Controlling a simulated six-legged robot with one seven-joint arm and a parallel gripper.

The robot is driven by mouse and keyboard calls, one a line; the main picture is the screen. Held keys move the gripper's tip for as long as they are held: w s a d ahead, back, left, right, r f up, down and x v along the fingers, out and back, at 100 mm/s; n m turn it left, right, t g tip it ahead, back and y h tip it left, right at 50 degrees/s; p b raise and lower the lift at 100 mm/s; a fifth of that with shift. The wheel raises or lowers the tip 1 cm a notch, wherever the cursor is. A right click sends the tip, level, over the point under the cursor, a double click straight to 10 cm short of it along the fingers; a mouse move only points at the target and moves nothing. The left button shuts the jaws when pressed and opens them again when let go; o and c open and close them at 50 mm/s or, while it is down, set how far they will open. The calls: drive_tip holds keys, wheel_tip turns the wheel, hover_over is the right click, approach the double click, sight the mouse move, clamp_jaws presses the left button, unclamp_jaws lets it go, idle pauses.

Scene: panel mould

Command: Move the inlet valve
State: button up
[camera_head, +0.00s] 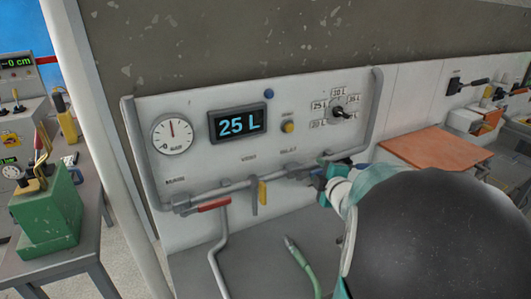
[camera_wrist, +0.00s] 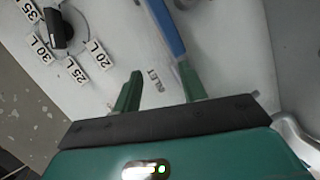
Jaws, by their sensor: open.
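The inlet valve shows as a blue handle (camera_wrist: 164,28) in the wrist view, beside the partly covered INLET lettering on the white panel. In the head view only a small blue piece (camera_head: 361,167) shows beside my gripper (camera_head: 326,170), which hides most of the valve. My gripper (camera_wrist: 158,82) is open, with two green fingers spread over the panel. The blue handle's near end lies by the right fingertip, not midway between the fingers. I cannot tell whether they touch.
A red handle (camera_head: 214,204) and a yellow handle (camera_head: 262,191) sit along the same pipe to the left. Above are a gauge (camera_head: 172,135), a 25 L display (camera_head: 238,123) and a dial (camera_head: 342,112). A green hose (camera_head: 300,265) stands below. Bent rails border the panel.

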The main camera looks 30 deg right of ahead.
drive_tip(key=s+d+f+n+t+y, duration=0.4)
drive_tip(key=s+d+n, duration=0.1)
drive_tip(key=s+n, duration=0.15)
drive_tip(key=w+d, duration=0.1)
drive_tip(key=w, duration=1.2)
drive_tip(key=shift+d+f+m, duration=0.15)
drive_tip(key=shift+d+m, duration=0.1)
drive_tip(key=shift+m, duration=0.2)
clamp_jaws()
